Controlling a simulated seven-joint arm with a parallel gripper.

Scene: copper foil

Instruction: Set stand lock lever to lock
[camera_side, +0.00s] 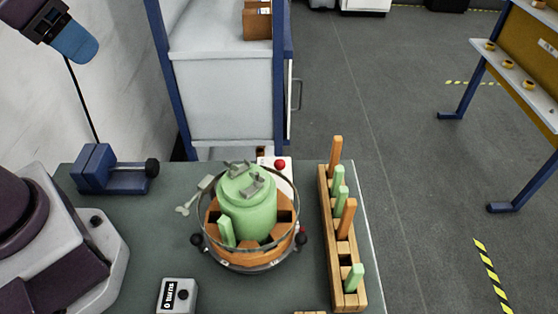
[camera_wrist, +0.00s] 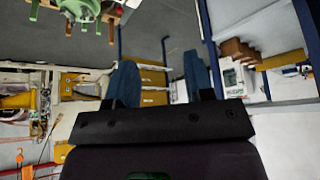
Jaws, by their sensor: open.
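A round stand (camera_side: 245,262) with a clear rim and black knobs on its sides sits on the bench. It holds a green cylinder (camera_side: 246,208) with orange and green blocks around it. A small pale lever-like piece (camera_side: 190,205) sticks out at its left; I cannot tell whether this is the lock lever or how it is set. My gripper (camera_side: 80,45) is high at the upper left in the side view, well away from the stand. In the wrist view its two blue fingers (camera_wrist: 160,82) are apart with nothing between them.
A blue fixture (camera_side: 100,172) with a black knob stands at the bench's back left. A wooden rack (camera_side: 350,285) of orange and green pegs lies right of the stand. A red button (camera_side: 280,164) is behind it; a small labelled box (camera_side: 177,296) is in front.

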